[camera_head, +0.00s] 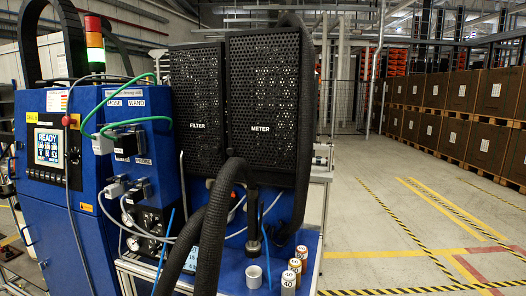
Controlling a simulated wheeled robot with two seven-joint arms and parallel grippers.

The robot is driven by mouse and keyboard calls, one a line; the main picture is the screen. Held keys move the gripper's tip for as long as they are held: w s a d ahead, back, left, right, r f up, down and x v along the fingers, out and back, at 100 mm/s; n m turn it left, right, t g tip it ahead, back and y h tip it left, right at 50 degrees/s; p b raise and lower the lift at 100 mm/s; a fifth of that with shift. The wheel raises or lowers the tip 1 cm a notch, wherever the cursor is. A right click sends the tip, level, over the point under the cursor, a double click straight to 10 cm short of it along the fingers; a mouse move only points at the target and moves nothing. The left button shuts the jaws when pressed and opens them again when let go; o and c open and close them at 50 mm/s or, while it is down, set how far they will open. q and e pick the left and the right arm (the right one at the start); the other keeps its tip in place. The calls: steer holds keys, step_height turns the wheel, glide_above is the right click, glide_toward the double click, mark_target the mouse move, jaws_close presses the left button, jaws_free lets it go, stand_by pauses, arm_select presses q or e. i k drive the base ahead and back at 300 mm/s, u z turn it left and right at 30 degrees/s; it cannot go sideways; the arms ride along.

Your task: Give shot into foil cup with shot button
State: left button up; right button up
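A small pale grey cup (253,278), which looks like the foil cup, stands upright on the blue bench top (228,272) at lower centre. A dark vertical nozzle or wand (254,246) stands just behind and above it; I cannot tell whether they touch. The control cabinet (60,200) at left has a lit screen reading READY (48,147). A red knob or button (66,120) sits near the screen's upper right. I cannot tell which control is the shot button. Neither of my grippers is in view.
Several small numbered containers (288,282) stand right of the cup. Thick black corrugated hoses (210,235) cross in front of the bench. Black perforated housings marked FILTER (197,100) and METER (262,100) stand behind. The floor (385,220) at right is clear; stacked boxes (460,110) line the far side.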

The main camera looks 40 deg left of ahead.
mark_target(54, 176)
steer(key=u, duration=2.55)
